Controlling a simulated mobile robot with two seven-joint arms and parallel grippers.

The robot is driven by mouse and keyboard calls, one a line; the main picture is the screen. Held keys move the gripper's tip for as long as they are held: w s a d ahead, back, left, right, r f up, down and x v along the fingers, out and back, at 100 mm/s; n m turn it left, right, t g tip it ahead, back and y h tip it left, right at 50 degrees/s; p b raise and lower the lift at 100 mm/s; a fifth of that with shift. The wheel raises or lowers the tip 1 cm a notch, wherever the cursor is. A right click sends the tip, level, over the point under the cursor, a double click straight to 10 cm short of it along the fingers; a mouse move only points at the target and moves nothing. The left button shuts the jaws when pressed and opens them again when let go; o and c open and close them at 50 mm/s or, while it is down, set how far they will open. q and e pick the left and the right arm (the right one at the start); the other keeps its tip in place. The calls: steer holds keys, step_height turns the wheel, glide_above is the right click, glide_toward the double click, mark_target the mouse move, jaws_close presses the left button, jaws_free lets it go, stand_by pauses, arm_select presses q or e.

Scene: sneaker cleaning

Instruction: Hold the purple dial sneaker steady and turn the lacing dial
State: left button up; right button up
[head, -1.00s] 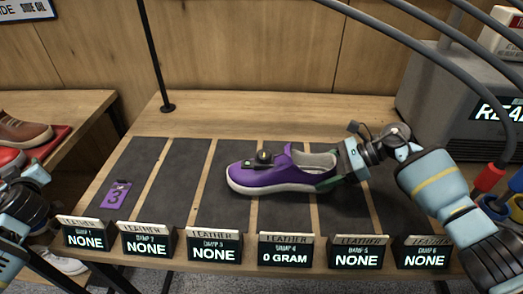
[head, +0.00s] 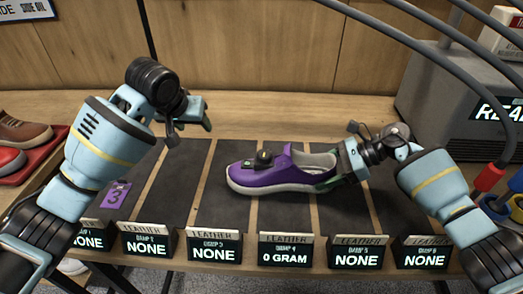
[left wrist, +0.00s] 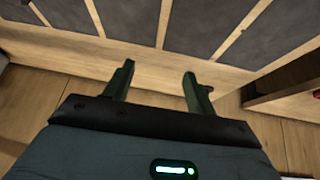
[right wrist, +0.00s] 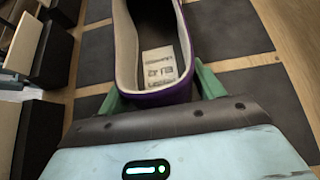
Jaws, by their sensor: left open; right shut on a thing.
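The purple sneaker (head: 275,176) with a white sole lies on the dark mats in the middle of the table, toe to the left. Its black lacing dial (head: 264,157) sits on top of the tongue area. My right gripper (head: 330,178) is shut on the sneaker's heel; in the right wrist view the fingers flank the heel of the sneaker (right wrist: 155,97), and a printed insole label shows inside. My left gripper (head: 207,116) is open and empty, in the air to the upper left of the sneaker, apart from it. In the left wrist view its two fingers (left wrist: 158,85) are spread with nothing between them.
A row of small display signs (head: 285,250) lines the table's front edge. A purple tag (head: 116,194) marked 3 lies on a left mat. A grey machine (head: 455,95) with hoses stands at right.

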mark_target(263, 154)
arm_select(q)
steer(key=s+d+r+m+g+h, duration=0.1)
steer(key=s+d+r+m+g, duration=0.2)
steer(key=d, duration=0.4)
steer(key=s+d+r+m+h, duration=0.1)
steer(key=s+d+r+m, duration=0.35)
steer(key=d+m, duration=0.2)
steer(key=shift+n, duration=0.45)
steer(key=x, duration=1.2)
steer(key=shift+d+f, duration=0.3)
steer(key=shift+d, duration=0.1)
steer(key=c, duration=1)
